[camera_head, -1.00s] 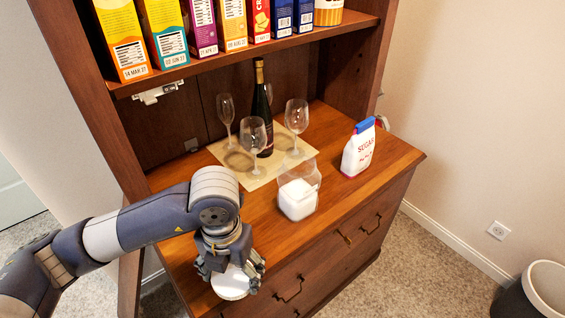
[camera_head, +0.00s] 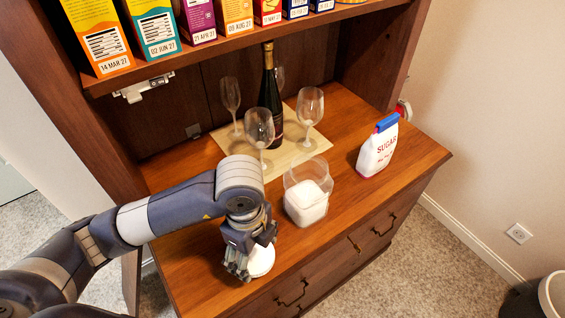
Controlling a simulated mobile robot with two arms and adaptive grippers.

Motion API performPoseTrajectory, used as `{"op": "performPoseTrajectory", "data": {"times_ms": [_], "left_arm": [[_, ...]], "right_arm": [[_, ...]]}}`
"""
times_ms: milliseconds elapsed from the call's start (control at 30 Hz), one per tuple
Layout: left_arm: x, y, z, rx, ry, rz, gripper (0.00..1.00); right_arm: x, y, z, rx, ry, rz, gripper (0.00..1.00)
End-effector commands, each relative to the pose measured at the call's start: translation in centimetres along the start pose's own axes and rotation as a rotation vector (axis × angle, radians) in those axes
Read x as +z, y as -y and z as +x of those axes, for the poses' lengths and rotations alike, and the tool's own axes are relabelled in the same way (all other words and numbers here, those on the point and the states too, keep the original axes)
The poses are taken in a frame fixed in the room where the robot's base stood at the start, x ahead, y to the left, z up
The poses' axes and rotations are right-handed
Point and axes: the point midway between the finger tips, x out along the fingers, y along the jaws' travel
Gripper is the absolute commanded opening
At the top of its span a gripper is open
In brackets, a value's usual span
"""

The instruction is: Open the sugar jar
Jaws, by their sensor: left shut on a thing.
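The sugar jar (camera_head: 306,204) is a clear container of white sugar standing upright on the wooden counter, with no lid on its top. My left gripper (camera_head: 250,268) is to the left and in front of the jar, pointing down. It is shut on a round white lid (camera_head: 262,261), which is apart from the jar, near the counter's front edge. The fingers and wrist hide part of the lid, and I cannot tell whether it touches the counter. My right gripper is not in view.
A wine bottle (camera_head: 270,98) and several glasses stand on a mat (camera_head: 285,172) behind the jar. A sugar bag (camera_head: 378,150) stands to the right. Cereal boxes (camera_head: 152,30) line the shelf above. The counter (camera_head: 345,205) between jar and bag is clear.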

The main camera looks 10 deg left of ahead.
Motion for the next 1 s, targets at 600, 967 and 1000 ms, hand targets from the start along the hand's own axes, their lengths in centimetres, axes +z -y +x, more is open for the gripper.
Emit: {"op": "performPoseTrajectory", "data": {"times_ms": [600, 967, 1000], "left_arm": [[7.6, 11.4, 1.1, -0.002, 0.001, -0.008, 0.44], [8.6, 12.8, 2.4, 0.003, 0.000, -0.003, 0.44], [8.6, 12.8, 3.0, 0.002, 0.000, -0.004, 0.44]], "right_arm": [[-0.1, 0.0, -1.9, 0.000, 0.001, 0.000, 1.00], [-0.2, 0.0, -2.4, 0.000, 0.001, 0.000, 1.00], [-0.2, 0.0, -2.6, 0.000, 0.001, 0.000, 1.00]]}}
